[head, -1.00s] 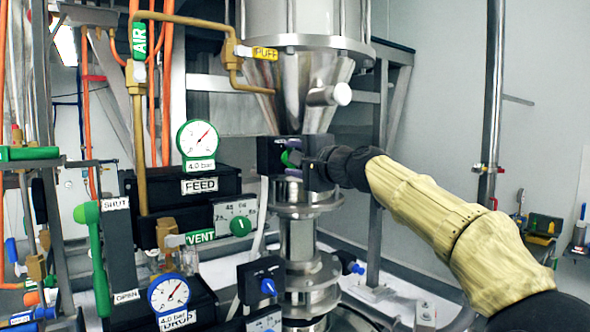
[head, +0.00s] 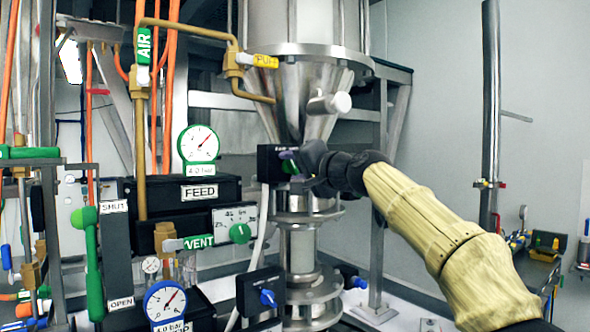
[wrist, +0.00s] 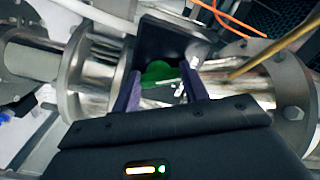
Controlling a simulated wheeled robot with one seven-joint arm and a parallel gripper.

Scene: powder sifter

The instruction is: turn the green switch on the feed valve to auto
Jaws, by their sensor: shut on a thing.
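The green switch (head: 289,167) sits on the face of a black box (head: 268,164), the feed valve's, below the steel cone. In the wrist view the green switch (wrist: 160,74) lies between the two purple fingers of my gripper (wrist: 163,92), in front of the dark box (wrist: 175,42). My gripper (head: 292,162) reaches in from the right at the box and is shut on the switch. The fingers and wrist partly cover the switch, so its exact pointing and any position marks cannot be read.
A second black box with a blue switch (head: 268,298) sits lower on the column. Left stand the FEED panel (head: 200,192), gauges, a green VENT lever (head: 199,242) and a long green handle (head: 92,262). Flanged steel pipe (wrist: 85,62) surrounds the fingers. The right side is mostly clear.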

